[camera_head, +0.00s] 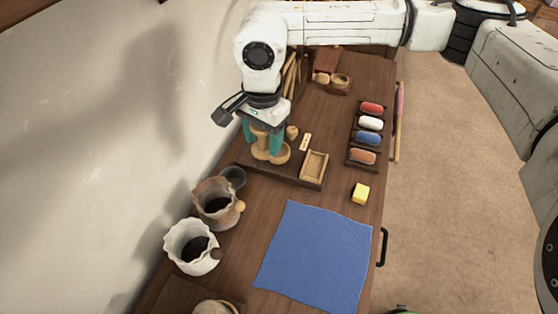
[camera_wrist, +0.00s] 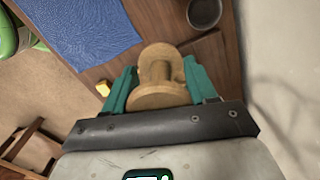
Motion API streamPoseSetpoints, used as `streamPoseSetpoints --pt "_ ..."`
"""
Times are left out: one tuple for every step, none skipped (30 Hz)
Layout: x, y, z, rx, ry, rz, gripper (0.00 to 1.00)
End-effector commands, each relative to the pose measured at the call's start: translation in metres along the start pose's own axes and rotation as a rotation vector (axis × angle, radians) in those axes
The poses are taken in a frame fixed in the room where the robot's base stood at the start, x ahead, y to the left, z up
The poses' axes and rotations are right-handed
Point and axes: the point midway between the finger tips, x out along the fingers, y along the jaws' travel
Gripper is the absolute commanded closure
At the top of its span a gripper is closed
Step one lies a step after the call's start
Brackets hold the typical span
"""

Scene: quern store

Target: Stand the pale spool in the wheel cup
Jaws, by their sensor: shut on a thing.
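The pale spool (camera_head: 260,148) is upright between the teal fingers of my gripper (camera_head: 263,140), which is shut on it. The wrist view shows the spool (camera_wrist: 160,97) between both fingers, with a near flange and a narrower post. A round pale wooden piece (camera_head: 281,153) shows at the spool's foot, over the dark board. It also shows beyond the post in the wrist view (camera_wrist: 157,53). I cannot tell whether this is the wheel cup or the spool's lower flange, nor whether the spool touches what is below.
A small wooden tray (camera_head: 315,167) and a small peg (camera_head: 292,132) are close by. A dark bowl (camera_head: 233,177), brown jug (camera_head: 217,205) and white pot (camera_head: 191,247) line the wall side. A rack of coloured rolls (camera_head: 353,158), yellow block (camera_head: 361,193) and blue cloth (camera_head: 318,255) lie rightward.

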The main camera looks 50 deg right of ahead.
Motion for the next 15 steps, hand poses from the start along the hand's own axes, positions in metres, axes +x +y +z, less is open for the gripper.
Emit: streamPoseSetpoints --pt "0.011 0.006 -0.009 0.098 0.003 -0.003 0.74" --pt "0.011 0.009 -0.013 0.159 0.004 -0.003 0.74" --pt "0.012 0.014 -0.018 0.239 0.004 -0.002 0.74" --pt "0.013 0.017 -0.022 0.300 0.006 -0.003 0.74" --pt "0.013 0.021 -0.025 0.361 0.006 -0.004 0.74" --pt "0.015 0.026 -0.030 0.441 0.006 -0.004 0.74" --pt "0.015 0.029 -0.033 0.501 0.008 -0.004 0.74" --pt "0.016 0.034 -0.037 0.562 0.011 -0.003 0.74" --pt "0.018 0.039 -0.041 0.641 0.012 -0.003 0.74" --pt "0.018 0.043 -0.044 0.701 0.013 -0.003 0.74" --pt "0.019 0.047 -0.047 0.758 0.015 -0.004 0.74" --pt "0.020 0.052 -0.051 0.835 0.018 -0.004 0.74" --pt "0.021 0.056 -0.053 0.888 0.019 -0.003 0.74" --pt "0.022 0.060 -0.056 0.940 0.022 -0.003 0.74" --pt "0.022 0.065 -0.059 1.004 0.025 -0.004 0.74"
